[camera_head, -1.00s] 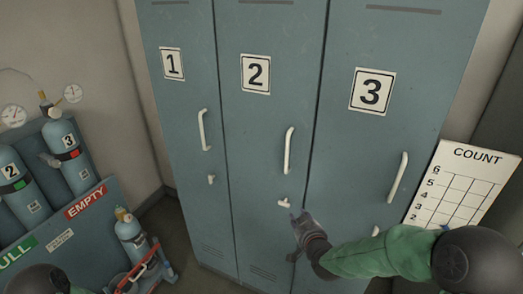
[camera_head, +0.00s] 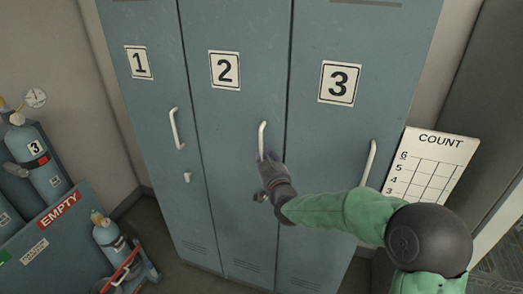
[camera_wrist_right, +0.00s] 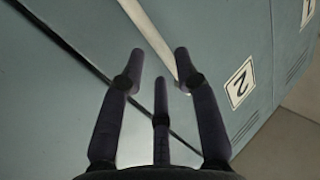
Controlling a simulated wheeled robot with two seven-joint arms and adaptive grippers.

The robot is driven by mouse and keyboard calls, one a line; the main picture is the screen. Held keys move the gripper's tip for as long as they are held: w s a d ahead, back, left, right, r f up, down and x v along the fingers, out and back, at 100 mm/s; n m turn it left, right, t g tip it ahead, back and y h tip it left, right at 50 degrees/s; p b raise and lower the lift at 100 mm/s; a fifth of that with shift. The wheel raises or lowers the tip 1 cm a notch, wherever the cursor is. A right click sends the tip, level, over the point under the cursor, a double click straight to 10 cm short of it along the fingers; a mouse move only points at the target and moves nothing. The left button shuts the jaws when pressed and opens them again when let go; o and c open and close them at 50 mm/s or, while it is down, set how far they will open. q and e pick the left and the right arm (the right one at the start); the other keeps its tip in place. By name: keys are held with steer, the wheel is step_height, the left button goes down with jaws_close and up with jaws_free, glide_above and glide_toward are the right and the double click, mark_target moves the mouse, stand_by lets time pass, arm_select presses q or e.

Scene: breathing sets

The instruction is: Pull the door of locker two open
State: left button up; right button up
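Locker two's door (camera_head: 228,120) is a blue-grey panel with a "2" label, and it looks closed and flush with its neighbours. Its pale upright bar handle (camera_head: 262,138) is at the door's right side. My right gripper (camera_head: 265,161) is at the lower end of this handle and hides part of it. In the right wrist view, the fingers of my right gripper (camera_wrist_right: 160,62) are spread apart. The handle (camera_wrist_right: 148,28) runs between and beyond the fingertips there; whether they touch it I cannot tell. My left gripper is not in view.
Locker one (camera_head: 150,120) and locker three (camera_head: 335,130) stand on either side with their own handles. A count board (camera_head: 432,165) is at the right. Gas cylinders, an "EMPTY" rack (camera_head: 50,235) and a small cylinder (camera_head: 108,235) on a cart are at the lower left.

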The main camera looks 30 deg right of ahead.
steer(key=shift+x, duration=2.3)
jaws_close()
